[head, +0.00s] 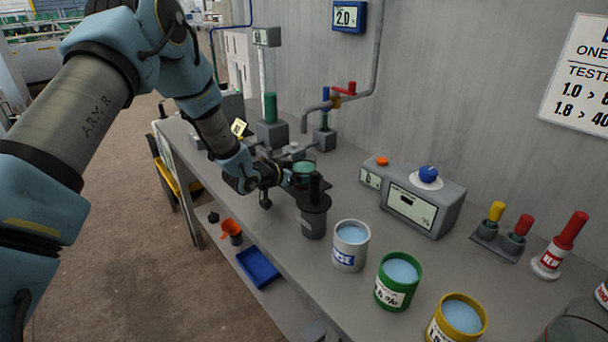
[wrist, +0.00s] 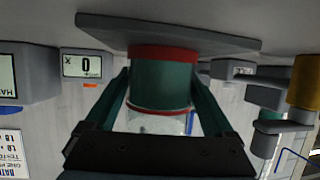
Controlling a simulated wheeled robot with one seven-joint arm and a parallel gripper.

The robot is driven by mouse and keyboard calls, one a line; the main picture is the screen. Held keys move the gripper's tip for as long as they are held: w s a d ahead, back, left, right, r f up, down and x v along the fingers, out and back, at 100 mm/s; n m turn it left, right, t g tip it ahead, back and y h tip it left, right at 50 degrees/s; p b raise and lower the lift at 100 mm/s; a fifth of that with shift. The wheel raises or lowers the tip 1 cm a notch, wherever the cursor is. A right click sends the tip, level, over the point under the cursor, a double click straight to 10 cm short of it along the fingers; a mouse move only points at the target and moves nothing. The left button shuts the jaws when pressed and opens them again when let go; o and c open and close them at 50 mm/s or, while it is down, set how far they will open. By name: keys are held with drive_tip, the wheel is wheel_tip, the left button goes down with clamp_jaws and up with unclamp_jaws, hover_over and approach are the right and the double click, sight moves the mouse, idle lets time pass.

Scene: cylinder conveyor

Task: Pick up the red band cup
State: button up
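The red band cup (wrist: 161,86) is in the middle of the wrist view, which appears upside down. It has a teal-green body, a red band at its foot, a thin red line and a clear part nearer the camera. Its foot is against a grey plate (wrist: 100,29). In the head view the cup (head: 304,169) is partly behind my gripper (head: 287,179). My gripper's two fingers, also in the wrist view (wrist: 161,95), lie on either side of the cup, very close to it. Whether they press on it is not clear.
A dark lidded pot (head: 314,215) stands just in front of the gripper. A white cup (head: 349,258), a green cup (head: 390,295) and a yellow cup (head: 436,330) stand along the bench's front edge. A grey instrument (head: 447,222) is at the right, and pipework (head: 325,104) is behind.

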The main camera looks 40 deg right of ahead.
clamp_jaws()
idle(0.4)
drive_tip(key=shift+r, duration=0.15)
wheel_tip(320, 180, up, 10)
drive_tip(key=b, duration=0.3)
idle(0.4)
drive_tip(key=shift+o, duration=0.6)
unclamp_jaws()
clamp_jaws()
